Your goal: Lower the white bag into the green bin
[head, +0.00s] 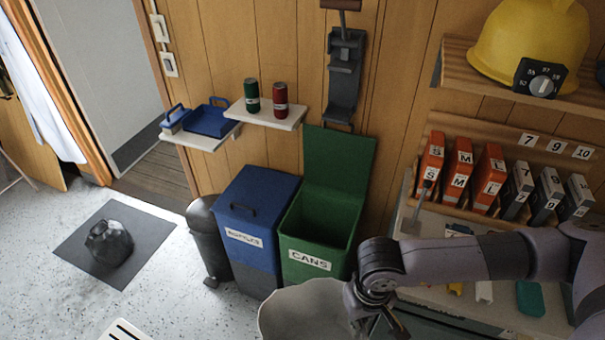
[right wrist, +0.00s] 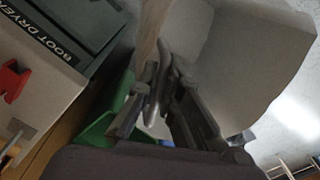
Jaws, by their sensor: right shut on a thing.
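The white bag (head: 303,312) hangs at the bottom edge of the head view, partly cut off, in front of the green bin. My right gripper (head: 377,322) is at the bag's right side and shut on it. In the right wrist view the fingers (right wrist: 160,82) pinch bunched pale material, and the bag (right wrist: 255,62) spreads out beyond them. The green bin (head: 292,272), labelled CANS, stands against the wall with its lid (head: 340,165) raised and its dark opening showing. The bag is outside the bin, on its near side. My left gripper is not in view.
A blue bin (head: 258,205) with its lid shut and a dark pedal bin (head: 207,240) stand left of the green bin. A shelf with two cans (head: 280,98) is above. A bench with orange boxes (head: 459,170) is at right. A black bag (head: 109,243) lies on a mat.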

